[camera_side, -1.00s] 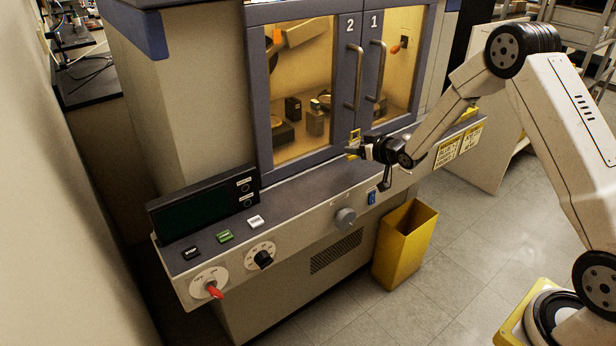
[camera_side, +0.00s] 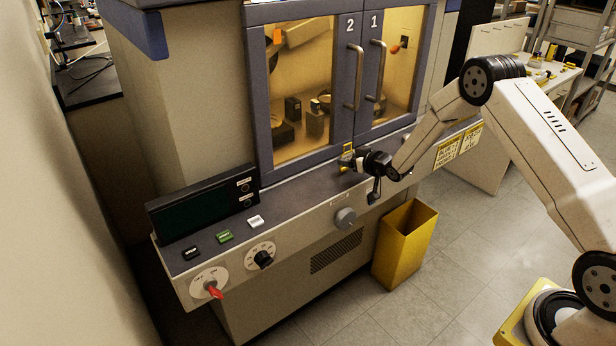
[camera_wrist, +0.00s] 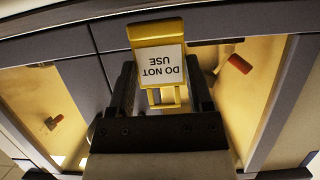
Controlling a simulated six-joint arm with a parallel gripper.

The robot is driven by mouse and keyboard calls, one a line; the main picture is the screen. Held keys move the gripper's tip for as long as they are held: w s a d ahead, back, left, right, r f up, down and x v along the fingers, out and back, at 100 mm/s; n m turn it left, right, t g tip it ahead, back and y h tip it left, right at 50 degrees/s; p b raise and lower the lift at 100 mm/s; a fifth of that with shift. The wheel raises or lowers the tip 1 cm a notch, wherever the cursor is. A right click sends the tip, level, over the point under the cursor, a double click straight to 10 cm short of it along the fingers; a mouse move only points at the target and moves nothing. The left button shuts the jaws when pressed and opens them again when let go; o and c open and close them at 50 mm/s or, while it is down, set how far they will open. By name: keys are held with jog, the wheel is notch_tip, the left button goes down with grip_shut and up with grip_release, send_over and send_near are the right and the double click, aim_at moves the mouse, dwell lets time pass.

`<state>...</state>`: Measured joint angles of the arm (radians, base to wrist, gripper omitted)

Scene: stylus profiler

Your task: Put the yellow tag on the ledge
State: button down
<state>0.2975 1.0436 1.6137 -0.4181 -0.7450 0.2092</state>
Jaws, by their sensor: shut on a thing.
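The yellow tag (camera_wrist: 157,34) has a white label reading "DO NOT USE", upside down in the wrist view. My gripper (camera_wrist: 160,97) is shut on the tag's lower part, with a dark finger on each side. In the side view the tag (camera_side: 347,152) stands up from my gripper (camera_side: 352,164), low in front of door 2 of the cabinet. The grey ledge (camera_side: 305,189) runs along the machine's front below the doors. I cannot tell whether the tag touches the ledge.
The doors have upright handles (camera_side: 354,77) above the gripper. A dark display box (camera_side: 203,204) and several buttons occupy the ledge's left part. A grey knob (camera_side: 345,217) sits on the front panel, and a yellow bin (camera_side: 404,243) stands below. The ledge between the buttons and gripper is clear.

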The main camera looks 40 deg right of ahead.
jog(key=shift+f, duration=0.5)
jog(key=shift+f, duration=0.25)
grip_release()
jog(key=shift+r, duration=0.2)
jog(key=shift+s+r, duration=0.3)
jog(key=shift+s, duration=0.25)
jog(key=v, duration=1)
jog(key=shift+s+r, duration=0.15)
jog(key=shift+s, duration=0.25)
